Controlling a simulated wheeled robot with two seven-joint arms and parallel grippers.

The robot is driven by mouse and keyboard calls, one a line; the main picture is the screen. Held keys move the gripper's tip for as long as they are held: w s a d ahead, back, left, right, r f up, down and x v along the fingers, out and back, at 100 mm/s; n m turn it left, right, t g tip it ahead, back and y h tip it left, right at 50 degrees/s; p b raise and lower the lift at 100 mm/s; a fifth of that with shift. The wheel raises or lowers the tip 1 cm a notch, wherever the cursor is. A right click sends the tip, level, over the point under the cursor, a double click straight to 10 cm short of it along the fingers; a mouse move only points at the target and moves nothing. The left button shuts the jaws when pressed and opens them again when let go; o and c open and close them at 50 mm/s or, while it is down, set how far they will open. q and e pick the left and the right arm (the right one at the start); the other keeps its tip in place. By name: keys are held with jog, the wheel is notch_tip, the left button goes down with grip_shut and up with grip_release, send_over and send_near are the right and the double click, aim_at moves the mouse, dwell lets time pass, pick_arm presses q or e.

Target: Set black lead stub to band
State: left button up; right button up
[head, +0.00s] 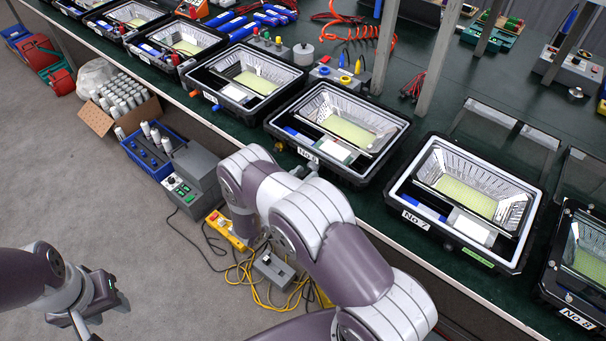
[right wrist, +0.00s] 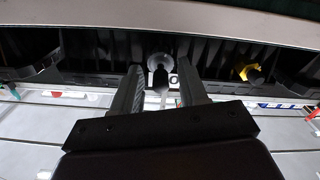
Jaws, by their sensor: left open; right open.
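In the head view my right gripper (head: 310,172) is at the front edge of the No 6 housing (head: 381,169), largely hidden by my arm. My left gripper (head: 92,310) is open and empty, low over the floor at the bottom left. I cannot identify the band.
A yellow-and-black part (right wrist: 250,72) sits right of the stub. The No 7 housing (head: 410,203) and No 8 housing (head: 575,312) stand further right on the green bench. A grey box (head: 196,176), a blue crate (head: 140,165) and yellow cables (head: 246,268) lie below the bench edge.

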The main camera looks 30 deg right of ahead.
jog(key=shift+w+d, duration=0.15)
grip_shut()
jog(key=shift+s+a, duration=0.35)
jog(key=shift+a, duration=0.3)
grip_release()
